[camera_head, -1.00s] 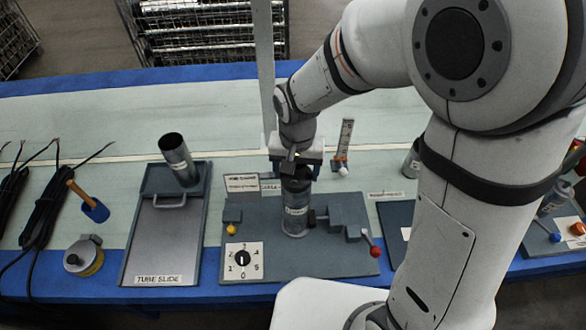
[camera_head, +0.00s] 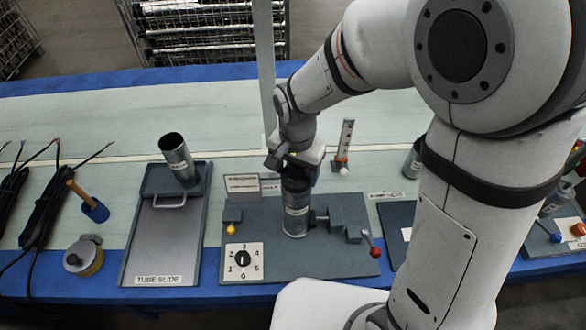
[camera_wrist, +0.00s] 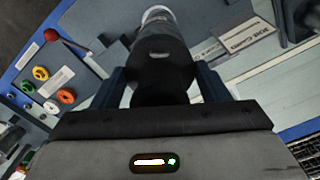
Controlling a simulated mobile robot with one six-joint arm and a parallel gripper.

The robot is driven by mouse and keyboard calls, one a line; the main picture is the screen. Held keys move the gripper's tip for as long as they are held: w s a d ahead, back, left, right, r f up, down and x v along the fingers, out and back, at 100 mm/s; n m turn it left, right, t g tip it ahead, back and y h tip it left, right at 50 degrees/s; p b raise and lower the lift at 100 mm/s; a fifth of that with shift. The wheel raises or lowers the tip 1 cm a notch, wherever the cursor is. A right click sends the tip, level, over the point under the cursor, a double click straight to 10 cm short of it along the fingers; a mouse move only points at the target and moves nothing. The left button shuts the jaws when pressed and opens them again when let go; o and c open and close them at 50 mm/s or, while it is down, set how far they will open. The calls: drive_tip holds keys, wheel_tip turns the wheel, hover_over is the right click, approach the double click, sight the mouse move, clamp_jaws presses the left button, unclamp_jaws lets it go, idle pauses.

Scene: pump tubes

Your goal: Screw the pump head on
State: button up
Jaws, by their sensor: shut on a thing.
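A metal tube (camera_head: 295,222) with a white label stands upright in the clamp fixture (camera_head: 340,262) on the grey base plate. The dark pump head (camera_head: 296,184) sits on the tube's top, in line with it; the joint between them is too small to judge. My gripper (camera_head: 293,170) is over it, pointing down, with its jaws shut on the pump head. In the wrist view the dark pump head (camera_wrist: 163,68) is between the two blue-grey fingers, and a pale round end shows beyond it.
The fixture has a red-knobbed lever (camera_head: 374,250) and a numbered dial (camera_head: 242,260). Left are the tube slide tray (camera_head: 160,245) with another tube (camera_head: 176,158), a mallet (camera_head: 95,210) and a tape roll (camera_head: 84,258). A small upright scale (camera_head: 346,142) stands behind the fixture.

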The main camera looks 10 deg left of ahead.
drive_tip(key=m, duration=0.3)
drive_tip(key=o, duration=0.8)
drive_tip(key=shift+o, duration=0.2)
